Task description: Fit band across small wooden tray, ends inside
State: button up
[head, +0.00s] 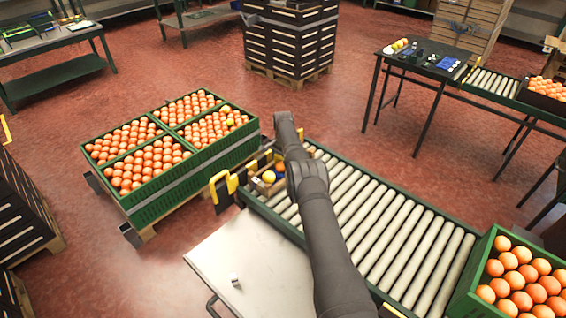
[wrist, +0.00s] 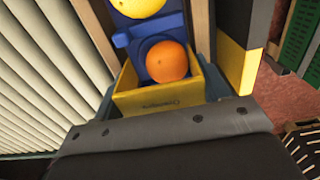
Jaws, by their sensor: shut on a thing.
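In the wrist view, my gripper (wrist: 160,92) has a grey finger on each side of a yellow band (wrist: 160,98) and is shut on it. The band is bent into a U, has small print on its near face, and its two ends point away from me. Beyond it is the small wooden tray (wrist: 199,28) with a blue insert (wrist: 172,24), an orange (wrist: 168,61) and a yellow fruit (wrist: 138,5). The orange shows between the band's ends. I cannot tell whether the ends are inside the tray. In the head view, my arm mostly hides the band and gripper beside the tray.
The tray is at the far end of a roller conveyor (head: 385,222), near yellow-ended guides (head: 218,188). Green crates of oranges (head: 158,208) stand left of it, and another crate (head: 470,285) is at the lower right. A pale table (head: 250,262) in front is mostly clear.

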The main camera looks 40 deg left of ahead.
jog(key=shift+s+f, duration=0.1)
jog(key=shift+f, duration=0.15)
jog(key=o, duration=1.1)
jog(key=shift+d+f, duration=0.1)
jog(key=shift+o, duration=0.2)
jog(key=shift+r, duration=4.25)
jog(key=shift+f, duration=3.3)
